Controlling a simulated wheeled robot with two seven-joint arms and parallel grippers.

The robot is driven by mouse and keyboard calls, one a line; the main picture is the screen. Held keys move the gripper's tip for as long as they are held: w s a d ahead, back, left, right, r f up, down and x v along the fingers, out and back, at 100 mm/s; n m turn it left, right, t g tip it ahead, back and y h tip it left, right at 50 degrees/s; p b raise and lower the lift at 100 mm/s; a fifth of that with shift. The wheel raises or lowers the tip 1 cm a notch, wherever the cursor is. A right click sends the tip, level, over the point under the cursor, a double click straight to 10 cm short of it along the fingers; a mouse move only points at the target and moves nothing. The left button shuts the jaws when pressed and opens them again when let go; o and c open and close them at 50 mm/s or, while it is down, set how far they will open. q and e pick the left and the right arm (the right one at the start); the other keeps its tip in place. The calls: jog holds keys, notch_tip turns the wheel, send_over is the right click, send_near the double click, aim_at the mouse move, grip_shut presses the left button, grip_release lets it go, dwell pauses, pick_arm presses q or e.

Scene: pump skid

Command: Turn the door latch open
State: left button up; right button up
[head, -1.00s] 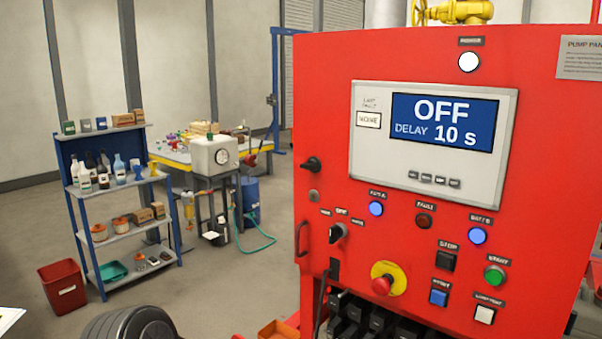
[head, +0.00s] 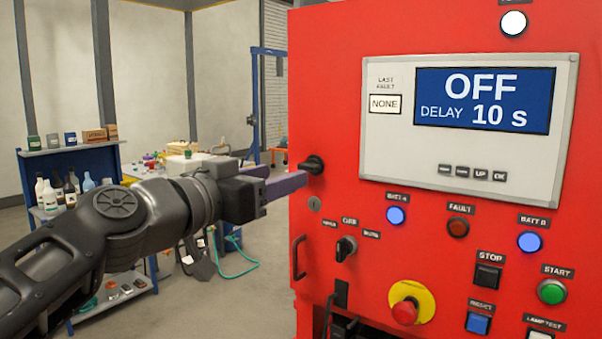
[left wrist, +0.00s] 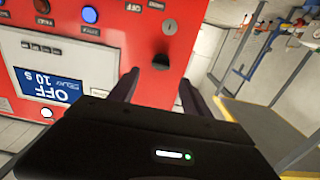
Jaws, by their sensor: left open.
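The black door latch (head: 314,165) sits on the upper left edge of the red panel door (head: 335,110). Its short lever lies about level and points left in the head view. My left gripper (head: 289,177) has come in from the left, with its fingertips close to the latch. In the left wrist view the latch (left wrist: 161,62) lies ahead, between the two spread fingers (left wrist: 157,84). The gripper is open and empty; I cannot tell whether a fingertip touches the latch. My right gripper is in neither view.
A black door handle (head: 298,258), a rotary switch (head: 346,247) and a red stop button (head: 405,311) are on the panel below the latch. A display (head: 483,99) reads OFF, DELAY 10 s. A shelf (head: 68,150) stands behind my left arm.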

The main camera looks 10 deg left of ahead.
aim_at(305, 168)
pick_arm(q)
jog(key=shift+w, duration=0.1)
jog(key=p+x, duration=0.2)
jog(key=x, duration=0.5)
jog(key=shift+w+p, duration=0.35)
jog(key=shift+c, duration=0.6)
grip_shut()
